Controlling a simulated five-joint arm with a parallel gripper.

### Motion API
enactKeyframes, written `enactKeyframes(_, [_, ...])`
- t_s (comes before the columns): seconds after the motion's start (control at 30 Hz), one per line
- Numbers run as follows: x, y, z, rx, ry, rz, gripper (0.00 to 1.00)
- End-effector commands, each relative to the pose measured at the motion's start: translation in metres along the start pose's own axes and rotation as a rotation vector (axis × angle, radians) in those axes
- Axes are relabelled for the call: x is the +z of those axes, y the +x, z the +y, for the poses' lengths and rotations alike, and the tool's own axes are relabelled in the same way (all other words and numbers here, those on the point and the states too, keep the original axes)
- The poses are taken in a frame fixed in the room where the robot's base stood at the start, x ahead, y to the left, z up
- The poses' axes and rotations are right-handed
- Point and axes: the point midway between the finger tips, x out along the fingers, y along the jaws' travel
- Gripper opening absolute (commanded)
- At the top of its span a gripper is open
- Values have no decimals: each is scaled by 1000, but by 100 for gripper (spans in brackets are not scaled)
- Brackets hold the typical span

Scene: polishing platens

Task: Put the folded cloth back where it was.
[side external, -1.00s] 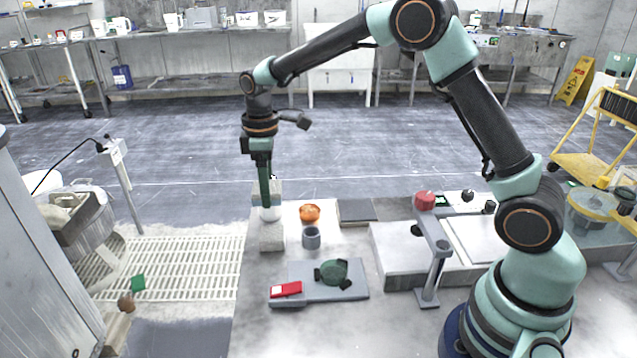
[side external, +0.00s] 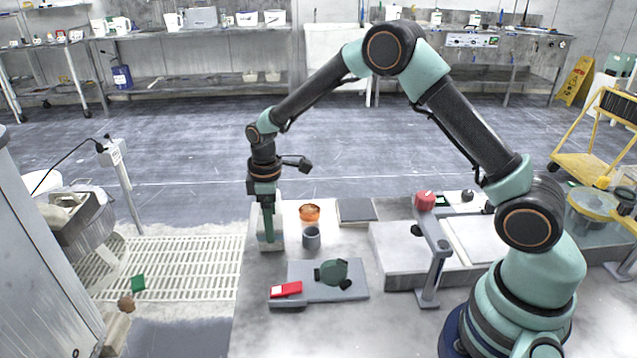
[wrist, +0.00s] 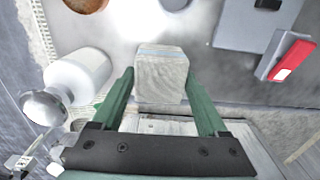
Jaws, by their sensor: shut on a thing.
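The folded cloth (wrist: 162,82) is a pale grey block with a faint bluish stripe. In the wrist view it sits between the two green fingers of my gripper (wrist: 160,76), which is shut on it. In the side view my gripper (side external: 268,240) points down, low at the left end of the worktop. The fingers partly hide the cloth there, and I cannot tell whether it touches the surface.
A white bottle-like thing (wrist: 78,76) stands close left in the wrist view. The worktop's left edge is close.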

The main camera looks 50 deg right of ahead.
Motion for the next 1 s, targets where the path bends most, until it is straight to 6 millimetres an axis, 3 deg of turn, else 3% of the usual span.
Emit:
enactKeyframes(0.1, [0,3,0,-1,0,-1,32])
enactKeyframes(0.13, [0,3,0,-1,0,-1,80])
enactKeyframes(0.2, [0,3,0,0,0,0,100])
enactKeyframes(0.57, [-1,-7,0,2,0,2,100])
enactKeyframes(1.0, [-1,-91,0,2,0,3,100])
